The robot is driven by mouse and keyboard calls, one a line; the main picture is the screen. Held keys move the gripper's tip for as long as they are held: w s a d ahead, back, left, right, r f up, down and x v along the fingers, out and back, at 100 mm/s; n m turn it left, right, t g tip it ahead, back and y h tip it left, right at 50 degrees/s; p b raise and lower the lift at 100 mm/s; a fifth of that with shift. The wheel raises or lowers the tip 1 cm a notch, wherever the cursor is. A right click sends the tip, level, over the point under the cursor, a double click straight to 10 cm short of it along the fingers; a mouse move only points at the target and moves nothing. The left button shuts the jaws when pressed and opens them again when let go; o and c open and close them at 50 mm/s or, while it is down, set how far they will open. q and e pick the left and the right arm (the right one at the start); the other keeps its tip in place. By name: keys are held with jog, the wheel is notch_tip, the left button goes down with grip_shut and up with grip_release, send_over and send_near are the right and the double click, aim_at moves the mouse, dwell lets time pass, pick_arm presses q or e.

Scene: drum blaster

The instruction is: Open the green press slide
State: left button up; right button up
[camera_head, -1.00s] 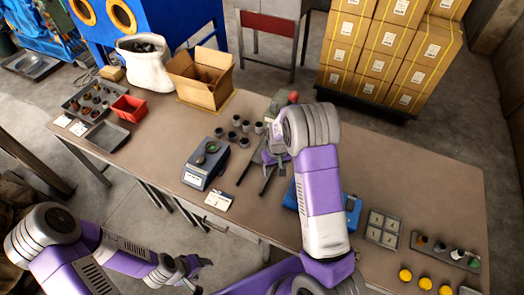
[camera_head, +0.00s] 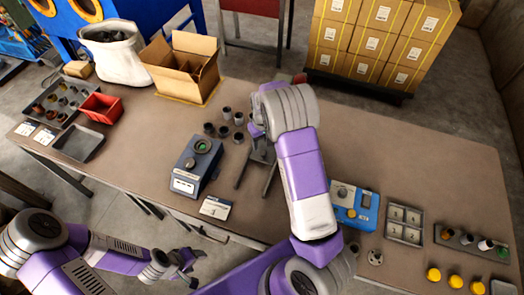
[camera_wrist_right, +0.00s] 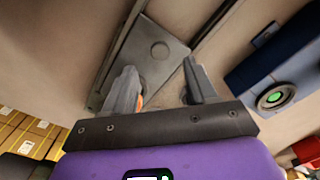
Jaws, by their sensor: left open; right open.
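A grey press fixture with two dark rails (camera_head: 243,168) stands mid-table, mostly hidden behind my right arm in the head view. In the right wrist view a flat grey plate with a round knob (camera_wrist_right: 160,50) lies beside a long rail. I cannot make out a green slide on it. My right gripper (camera_wrist_right: 160,82) is open, its fingers on either side of the plate's near end; contact cannot be told. A small orange bit shows by its left finger. My left gripper (camera_head: 188,262) is open and empty in front of the table's front edge.
A blue box (camera_head: 352,207), a sectioned tray (camera_head: 404,220) and yellow knobs (camera_head: 433,274) lie right. The table's back right is clear.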

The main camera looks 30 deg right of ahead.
aim_at(263, 152)
notch_tip(263, 152, down, 6)
jog(key=shift+b, duration=0.3)
grip_shut()
